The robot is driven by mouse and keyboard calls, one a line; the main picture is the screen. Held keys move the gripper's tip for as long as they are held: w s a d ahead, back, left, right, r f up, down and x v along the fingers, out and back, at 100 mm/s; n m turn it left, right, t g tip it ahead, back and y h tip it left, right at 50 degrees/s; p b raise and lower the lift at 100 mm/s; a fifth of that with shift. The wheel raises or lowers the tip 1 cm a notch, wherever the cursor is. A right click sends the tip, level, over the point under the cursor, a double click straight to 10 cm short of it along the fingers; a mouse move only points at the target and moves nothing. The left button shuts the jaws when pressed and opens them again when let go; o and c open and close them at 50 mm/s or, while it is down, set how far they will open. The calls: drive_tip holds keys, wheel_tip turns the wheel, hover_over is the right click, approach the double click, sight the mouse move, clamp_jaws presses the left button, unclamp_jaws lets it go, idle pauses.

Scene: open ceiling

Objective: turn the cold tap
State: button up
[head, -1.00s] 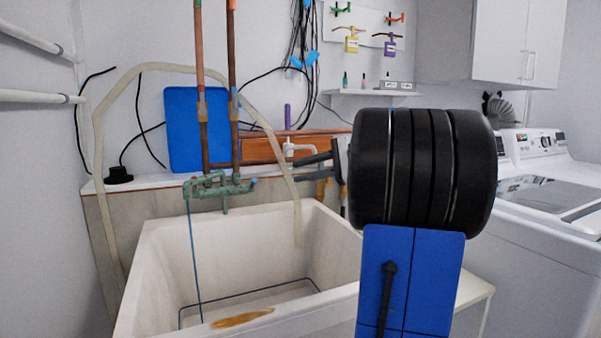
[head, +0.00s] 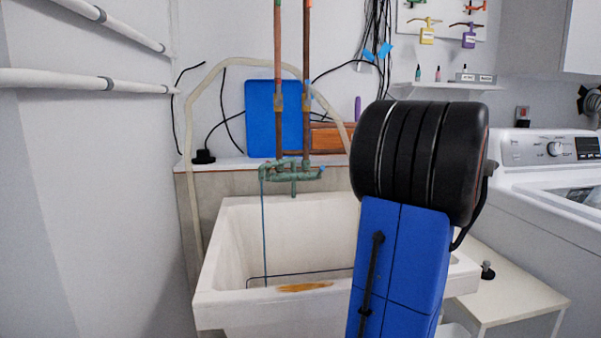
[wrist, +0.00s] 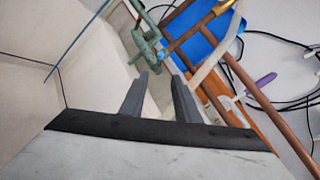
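A green, weathered tap fitting (head: 292,172) stands above the back of the white sink (head: 210,290), at the foot of two copper pipes. A small blue piece (head: 322,170) is at its right end, which looks like the cold side. In the wrist view the fitting (wrist: 147,40) is at the top, with the blue piece (wrist: 163,57) just beyond my fingertips. My gripper (wrist: 160,77) has its two grey fingers apart with nothing between them. They point toward the fitting without visibly touching it. In the head view my own arm hides the gripper.
A blue board (head: 265,118) and a wooden box (head: 330,137) are behind the pipes. A beige hose (head: 190,160) arcs over the fitting. A low white table (head: 510,285) and a washing machine (head: 540,150) stand right of the sink.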

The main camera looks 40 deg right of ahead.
sight(322, 170)
drive_tip(key=w+a, duration=0.1)
drive_tip(key=w, duration=0.4)
drive_tip(key=w+a, duration=0.1)
drive_tip(key=w, duration=0.5)
drive_tip(key=w+a, duration=0.1)
drive_tip(key=w, duration=0.5)
drive_tip(key=shift+w+a, duration=0.1)
drive_tip(key=shift+a, duration=0.15)
drive_tip(key=shift+c, duration=0.6)
clamp_jaws()
drive_tip(key=shift+d, duration=0.1)
